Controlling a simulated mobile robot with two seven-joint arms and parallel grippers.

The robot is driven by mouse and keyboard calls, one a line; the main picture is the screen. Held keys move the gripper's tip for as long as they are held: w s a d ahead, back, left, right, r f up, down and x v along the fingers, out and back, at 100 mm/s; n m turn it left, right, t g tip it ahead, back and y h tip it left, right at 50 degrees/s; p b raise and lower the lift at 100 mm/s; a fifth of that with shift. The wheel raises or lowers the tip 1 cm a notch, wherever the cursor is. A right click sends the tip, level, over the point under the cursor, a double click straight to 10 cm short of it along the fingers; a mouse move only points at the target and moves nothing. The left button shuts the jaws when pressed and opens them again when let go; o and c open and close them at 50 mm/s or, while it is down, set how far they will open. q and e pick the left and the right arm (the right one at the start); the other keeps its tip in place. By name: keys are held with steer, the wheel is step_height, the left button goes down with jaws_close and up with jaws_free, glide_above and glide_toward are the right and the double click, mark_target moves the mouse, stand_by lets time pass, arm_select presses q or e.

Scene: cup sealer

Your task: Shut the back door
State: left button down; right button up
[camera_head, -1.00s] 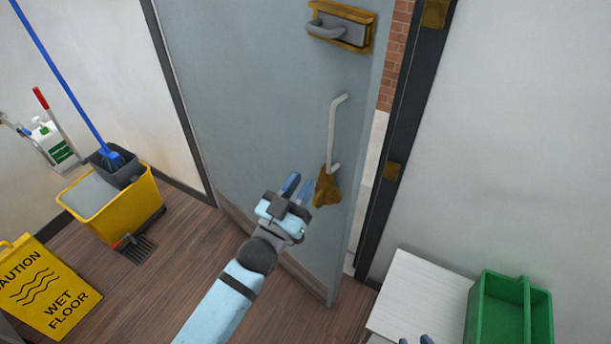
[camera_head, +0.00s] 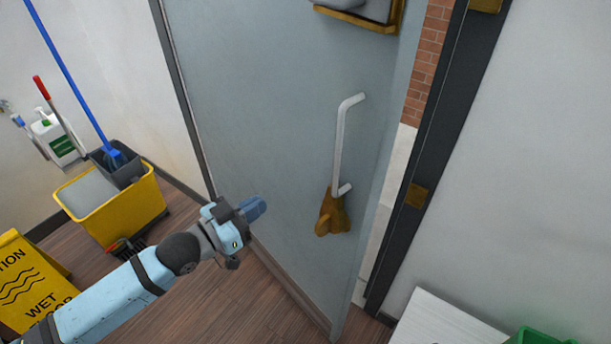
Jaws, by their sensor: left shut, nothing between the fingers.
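The back door (camera_head: 270,120) is a grey-blue panel standing ajar. Through the gap at its right edge I see a brick wall and pale ground outside. A white pull handle (camera_head: 340,145) is on the door, with a brown piece (camera_head: 334,213) at its lower end. My left gripper (camera_head: 257,207) is shut and empty, in front of the door's lower part, left of the pull handle. I cannot tell whether it touches the door. My right gripper is out of view.
The dark door frame (camera_head: 425,165) has a brass-coloured plate (camera_head: 417,195). A yellow mop bucket (camera_head: 118,208) and a yellow wet floor sign (camera_head: 30,285) stand at left. A white surface (camera_head: 440,322) and green bin (camera_head: 540,337) are at lower right.

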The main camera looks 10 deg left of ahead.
arm_select(q)
glide_toward(315, 169)
steer(key=x, duration=0.6)
steer(key=shift+d, duration=0.15)
steer(key=shift+w+d, duration=0.4)
steer(key=shift+w, duration=0.15)
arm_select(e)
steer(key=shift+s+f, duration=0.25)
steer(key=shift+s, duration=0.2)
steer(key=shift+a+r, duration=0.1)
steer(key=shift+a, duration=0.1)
